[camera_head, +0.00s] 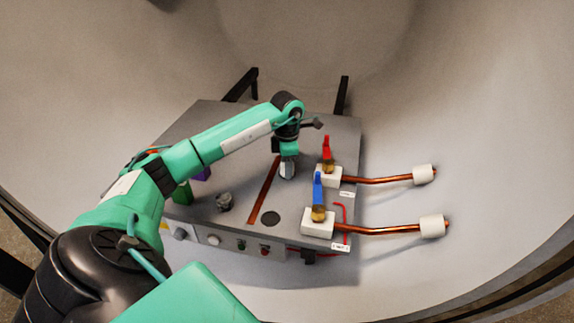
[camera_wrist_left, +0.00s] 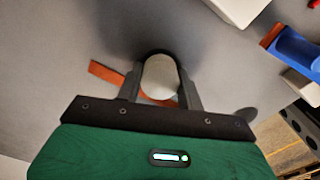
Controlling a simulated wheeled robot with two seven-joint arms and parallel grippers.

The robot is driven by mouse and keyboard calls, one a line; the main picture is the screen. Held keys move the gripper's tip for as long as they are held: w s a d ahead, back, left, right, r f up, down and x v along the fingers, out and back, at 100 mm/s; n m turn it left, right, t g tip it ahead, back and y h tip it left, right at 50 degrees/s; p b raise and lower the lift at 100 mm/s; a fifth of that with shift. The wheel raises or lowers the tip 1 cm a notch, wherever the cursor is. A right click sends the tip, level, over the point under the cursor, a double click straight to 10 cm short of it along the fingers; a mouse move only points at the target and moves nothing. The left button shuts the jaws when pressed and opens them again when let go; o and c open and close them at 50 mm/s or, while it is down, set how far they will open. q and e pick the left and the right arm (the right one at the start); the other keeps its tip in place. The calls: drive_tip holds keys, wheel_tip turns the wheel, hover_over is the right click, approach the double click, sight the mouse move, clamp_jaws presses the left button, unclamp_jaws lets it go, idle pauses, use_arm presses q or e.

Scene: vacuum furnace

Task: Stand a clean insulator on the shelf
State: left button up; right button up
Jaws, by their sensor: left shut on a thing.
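My left gripper (camera_head: 288,160) points down over the grey shelf top (camera_head: 215,125) and is shut on a pale, rounded insulator (camera_wrist_left: 160,78). In the left wrist view the insulator sits between the two dark fingers. It is at or just above the grey surface, beside the copper strip (camera_head: 264,190); I cannot tell whether it touches. In the head view only a small light part of it shows below the gripper. My right gripper is not in view.
To the right stand a red-handled valve (camera_head: 326,150) and a blue-handled valve (camera_head: 318,193), with copper pipes ending in white cylinders (camera_head: 433,226). A grey lump (camera_head: 224,201) and a dark disc (camera_head: 271,218) are near the front. A green block (camera_head: 182,194) is at left.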

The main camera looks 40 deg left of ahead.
use_arm(q)
drive_tip(key=o, duration=0.6)
drive_tip(key=shift+f, duration=0.1)
drive_tip(key=o, duration=0.4)
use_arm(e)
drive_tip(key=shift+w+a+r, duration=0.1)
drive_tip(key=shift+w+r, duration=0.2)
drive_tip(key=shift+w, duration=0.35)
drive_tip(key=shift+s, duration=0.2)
use_arm(q)
drive_tip(key=shift+r, duration=0.2)
wheel_tip(320, 180, up, 3)
drive_tip(key=shift+f, duration=0.15)
wheel_tip(320, 180, up, 9)
drive_tip(key=shift+r+b, duration=0.1)
drive_tip(key=shift+b, duration=0.45)
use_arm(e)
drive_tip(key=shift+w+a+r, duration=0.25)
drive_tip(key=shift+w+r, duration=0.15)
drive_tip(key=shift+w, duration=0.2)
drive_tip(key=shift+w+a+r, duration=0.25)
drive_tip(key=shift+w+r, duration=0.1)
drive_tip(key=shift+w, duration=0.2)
